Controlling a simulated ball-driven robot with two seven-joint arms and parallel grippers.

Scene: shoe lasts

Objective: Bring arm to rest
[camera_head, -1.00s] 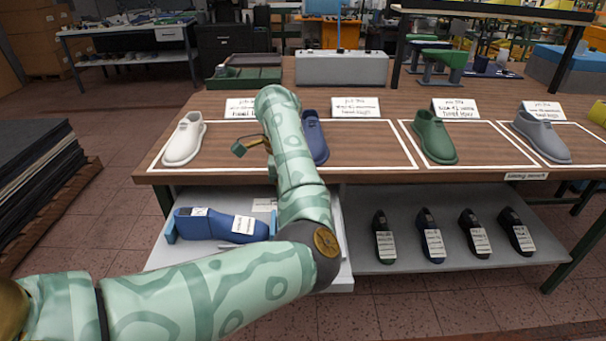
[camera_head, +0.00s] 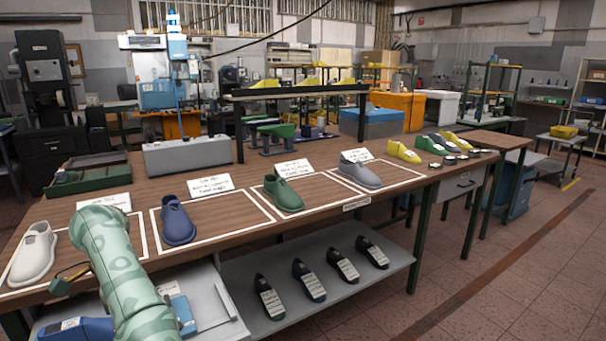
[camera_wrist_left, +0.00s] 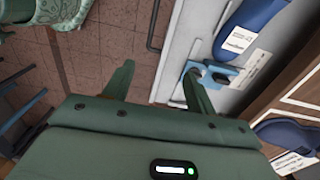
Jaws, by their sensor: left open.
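My right gripper is in neither view.
The wooden table (camera_head: 330,205) carries a white shoe (camera_head: 33,255), a blue shoe (camera_head: 177,222), a green shoe (camera_head: 283,195) and a grey shoe (camera_head: 360,171) in white-outlined areas. Several dark lasts lie on the lower shelf (camera_head: 240,275). The floor at right is open.

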